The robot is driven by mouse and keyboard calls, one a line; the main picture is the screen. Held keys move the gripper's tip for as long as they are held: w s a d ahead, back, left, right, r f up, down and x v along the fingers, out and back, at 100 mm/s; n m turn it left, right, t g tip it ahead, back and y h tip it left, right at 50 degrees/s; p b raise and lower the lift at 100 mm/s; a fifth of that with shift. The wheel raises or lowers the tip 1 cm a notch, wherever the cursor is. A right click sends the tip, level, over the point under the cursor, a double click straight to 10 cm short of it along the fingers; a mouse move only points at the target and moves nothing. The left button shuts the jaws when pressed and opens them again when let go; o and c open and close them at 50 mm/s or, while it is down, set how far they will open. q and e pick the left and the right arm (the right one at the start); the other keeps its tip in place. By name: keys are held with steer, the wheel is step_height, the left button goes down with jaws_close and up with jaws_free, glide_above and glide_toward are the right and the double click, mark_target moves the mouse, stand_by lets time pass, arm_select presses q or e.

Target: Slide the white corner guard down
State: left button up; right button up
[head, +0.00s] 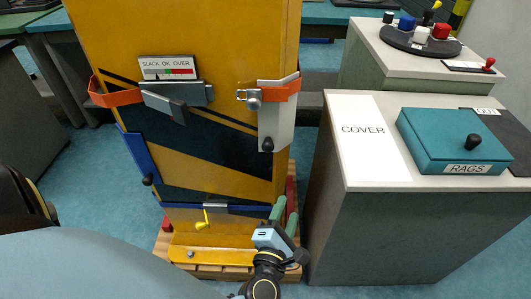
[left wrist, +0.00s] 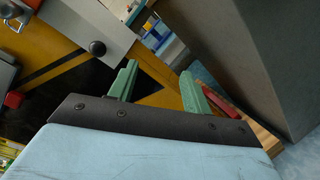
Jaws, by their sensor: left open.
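The white corner guard (head: 281,128) sits on the right edge of the yellow-and-black gate panel (head: 215,60), with the orange strap (head: 284,91) running across its upper part. A black knob (head: 267,145) sticks out near its lower end. The guard (left wrist: 95,22) and its knob (left wrist: 97,48) also show at the upper left of the left wrist view. My left gripper (head: 284,215) is open and empty, below the guard near the panel's lower right corner. Its green fingers (left wrist: 159,72) are apart, not touching the knob. My right gripper is not in view.
A blue corner guard (head: 138,155) is on the panel's left edge. A grey tensioner (head: 178,98) sits under the gauge (head: 168,67). A cabinet with a white cover area (head: 365,148) and a teal rags box (head: 453,140) stands close on the right. A wooden pallet (head: 163,243) is below.

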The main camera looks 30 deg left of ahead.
mark_target(268, 150)
arm_select(q)
steer(key=s+a+r+n+g+y+b, duration=0.15)
steer(key=a+r+n+y, duration=0.35)
steer(key=r+n, duration=0.5)
steer(key=w+a, duration=0.2)
steer(key=w, duration=0.1)
steer(key=w+a+f+n, duration=0.1)
steer(key=w+a, duration=0.1)
steer(key=w, duration=0.2)
steer(key=w+a+n, duration=0.1)
steer(key=w+a, duration=0.1)
steer(key=w, duration=0.1)
steer(key=shift+w+f+p, duration=0.3)
steer(key=shift+f+p, duration=0.1)
steer(key=shift+w+a, duration=0.3)
steer(key=shift+w, duration=0.1)
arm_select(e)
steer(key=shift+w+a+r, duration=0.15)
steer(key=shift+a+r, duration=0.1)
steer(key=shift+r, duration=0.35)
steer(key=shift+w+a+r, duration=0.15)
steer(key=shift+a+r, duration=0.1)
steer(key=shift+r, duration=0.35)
arm_select(q)
jaws_close()
